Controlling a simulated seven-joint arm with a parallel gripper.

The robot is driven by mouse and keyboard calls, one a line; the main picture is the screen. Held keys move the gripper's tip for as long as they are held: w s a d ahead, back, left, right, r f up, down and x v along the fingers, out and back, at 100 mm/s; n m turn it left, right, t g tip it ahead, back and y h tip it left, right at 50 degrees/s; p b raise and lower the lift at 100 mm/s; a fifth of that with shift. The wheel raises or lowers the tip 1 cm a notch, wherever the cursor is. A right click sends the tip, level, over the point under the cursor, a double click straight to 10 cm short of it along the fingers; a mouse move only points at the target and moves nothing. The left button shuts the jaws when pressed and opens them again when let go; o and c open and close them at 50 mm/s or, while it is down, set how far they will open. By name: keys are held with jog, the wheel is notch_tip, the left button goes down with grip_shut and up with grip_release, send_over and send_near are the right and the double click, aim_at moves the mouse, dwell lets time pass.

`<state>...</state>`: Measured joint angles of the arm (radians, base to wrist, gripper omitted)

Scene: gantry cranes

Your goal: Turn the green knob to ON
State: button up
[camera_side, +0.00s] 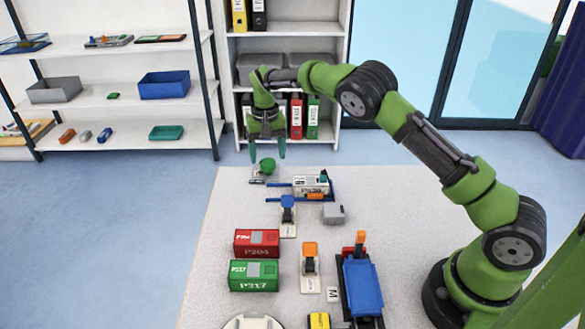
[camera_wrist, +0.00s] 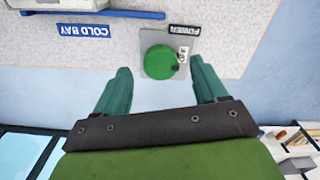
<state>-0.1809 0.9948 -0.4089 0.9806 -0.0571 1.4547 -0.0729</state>
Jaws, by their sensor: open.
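The green knob (camera_wrist: 159,62) is round and sits on a grey plate (camera_wrist: 152,74) beside a black POWER label (camera_wrist: 184,30). A small white marking plate (camera_wrist: 183,55) lies by the knob's right edge in the wrist view; its lettering is too small to read. In the side view the knob (camera_side: 267,165) is at the far end of the pale mat. My gripper (camera_side: 268,152) points down just above the knob. In the wrist view my gripper's two green fingers (camera_wrist: 160,88) are apart, with the knob beyond and between their tips. No contact shows.
A COLD BAY label (camera_wrist: 84,31) and blue rail (camera_wrist: 108,13) are near the knob. Behind my gripper stands a shelf (camera_side: 310,148) with binders. Red (camera_side: 256,243) and green containers (camera_side: 254,276), a blue-topped machine (camera_side: 362,285) and small levers occupy the mat (camera_side: 215,235).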

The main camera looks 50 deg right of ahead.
jog(key=shift+f, duration=1.2)
jog(key=c, duration=1.1)
jog(key=shift+o, duration=0.2)
